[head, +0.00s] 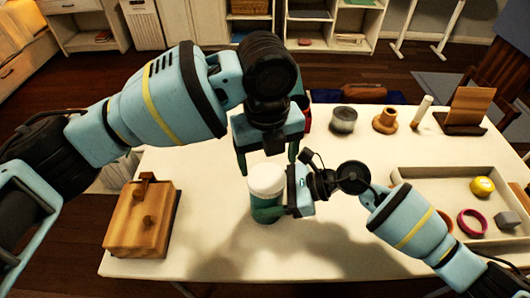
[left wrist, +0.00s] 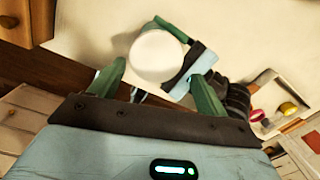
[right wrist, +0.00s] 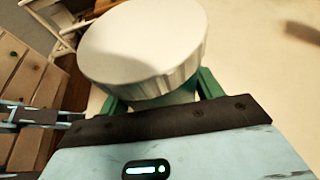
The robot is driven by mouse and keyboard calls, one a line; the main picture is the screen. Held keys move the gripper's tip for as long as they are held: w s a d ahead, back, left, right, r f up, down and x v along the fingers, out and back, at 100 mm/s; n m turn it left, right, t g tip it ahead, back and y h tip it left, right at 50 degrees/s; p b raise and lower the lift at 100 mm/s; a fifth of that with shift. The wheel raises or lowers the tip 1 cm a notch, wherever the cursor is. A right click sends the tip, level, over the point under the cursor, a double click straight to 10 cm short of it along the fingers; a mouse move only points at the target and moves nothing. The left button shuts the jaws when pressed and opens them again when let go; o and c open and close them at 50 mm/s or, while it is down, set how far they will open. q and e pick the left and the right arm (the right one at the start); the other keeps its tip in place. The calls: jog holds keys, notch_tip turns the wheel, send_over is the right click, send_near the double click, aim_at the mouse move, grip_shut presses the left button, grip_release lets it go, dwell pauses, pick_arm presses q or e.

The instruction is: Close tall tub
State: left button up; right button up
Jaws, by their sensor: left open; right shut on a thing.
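The tall tub stands upright on the white table, with a round white lid (head: 266,180) on top. My right gripper (head: 268,212) is shut on the tub's body below the lid, coming from the right. In the right wrist view the lid (right wrist: 145,45) has a ribbed edge and sits above the fingers (right wrist: 165,95). My left gripper (head: 268,157) is open, pointing down just above the lid. In the left wrist view the lid (left wrist: 157,55) appears between and beyond its fingers (left wrist: 160,86). I cannot tell how tightly the lid is seated.
A wooden box (head: 133,225) stands at the left. A grey tin (head: 343,120), a wooden spool (head: 385,121), a white cylinder (head: 422,110) and a wooden stand (head: 467,105) line the back. A tray at the right holds a yellow item (head: 482,187) and a pink ring (head: 471,223). The front middle is clear.

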pick_arm(q)
jog(key=w+d+r+n+t+h, duration=0.5)
jog(key=w+d+r+t+h, duration=0.5)
jog(key=w+r, duration=0.3)
jog(key=s+d+r+m+g+h, duration=0.8)
jog(key=s+r+m+h, duration=0.2)
jog(key=s+r, duration=0.15)
jog(key=s+a+f+m+g+y, duration=0.3)
jog(key=s+f+m+g+y, duration=0.5)
jog(key=f, duration=0.3)
jog(key=w+a+f+n+t+y, duration=0.1)
jog(key=a+f+y, duration=0.2)
jog(key=a+y, duration=0.1)
jog(key=w+a+f+n+t+y, duration=0.2)
jog(key=a+f+y, duration=0.1)
jog(key=a, duration=0.2)
jog(key=w+a+f+n+t+y, duration=0.1)
jog(key=w+a+f+t+y, duration=0.1)
jog(key=a+f+y, duration=0.2)
jog(key=shift+w+a+n+y, duration=0.15)
jog(key=shift+a+n+y, duration=0.15)
jog(key=shift+a, duration=0.45)
jog(key=shift+w+a+n+t+y, duration=0.3)
jog(key=shift+a+t+y, duration=0.1)
jog(key=shift+a, duration=0.15)
